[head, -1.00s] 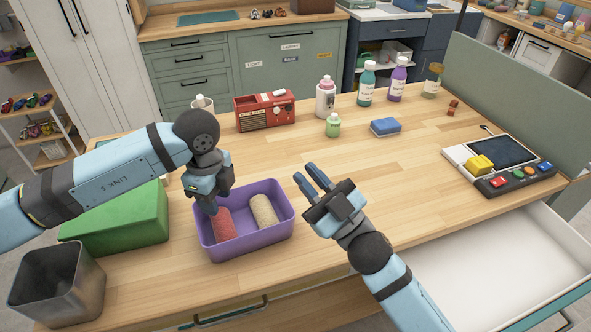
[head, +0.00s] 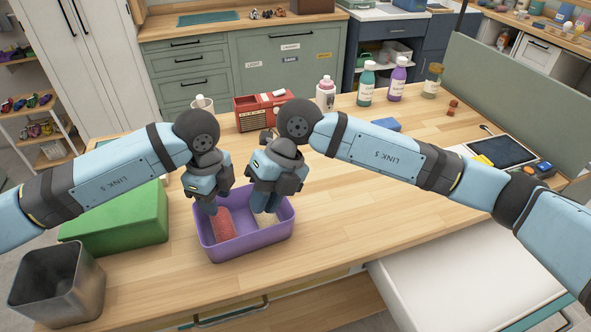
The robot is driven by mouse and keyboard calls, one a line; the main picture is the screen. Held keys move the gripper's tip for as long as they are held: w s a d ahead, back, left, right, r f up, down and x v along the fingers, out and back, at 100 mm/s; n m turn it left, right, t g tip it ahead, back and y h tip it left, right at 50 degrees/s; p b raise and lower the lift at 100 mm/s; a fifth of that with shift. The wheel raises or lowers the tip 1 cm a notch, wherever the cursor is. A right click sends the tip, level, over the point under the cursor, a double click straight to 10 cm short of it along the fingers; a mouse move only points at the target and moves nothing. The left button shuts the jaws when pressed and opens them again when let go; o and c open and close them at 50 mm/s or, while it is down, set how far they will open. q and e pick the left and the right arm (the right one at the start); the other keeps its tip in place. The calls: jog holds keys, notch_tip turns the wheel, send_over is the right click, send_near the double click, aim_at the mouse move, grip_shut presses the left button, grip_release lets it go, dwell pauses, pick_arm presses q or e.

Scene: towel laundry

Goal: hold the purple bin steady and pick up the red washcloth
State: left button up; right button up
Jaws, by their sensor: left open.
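The purple bin (head: 262,238) stands on the wooden table in front of me. The rolled red washcloth (head: 222,226) lies in its left half, its upper end hidden by my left gripper. My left gripper (head: 212,206) is open and points down at the cloth's far end. My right gripper (head: 263,207) points down into the right half of the bin, in front of a beige rolled cloth, of which only a little shows. I cannot tell whether its fingers are apart or touch that cloth.
A green box (head: 118,222) and a dark metal bin (head: 55,285) are at the left. A red radio (head: 250,118) and several bottles stand behind. A white drawer (head: 450,300) is open at the front right. The table's front middle is clear.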

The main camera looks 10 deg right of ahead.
aim_at(291, 216)
jog(key=w+d+m+t+h, duration=0.1)
jog(key=w+d+t+h, duration=0.1)
jog(key=w+d+h, duration=0.35)
jog(key=shift+y, duration=0.55)
notch_tip(291, 216, down, 13)
jog(key=shift+d+r, duration=0.1)
jog(key=shift+r, duration=0.1)
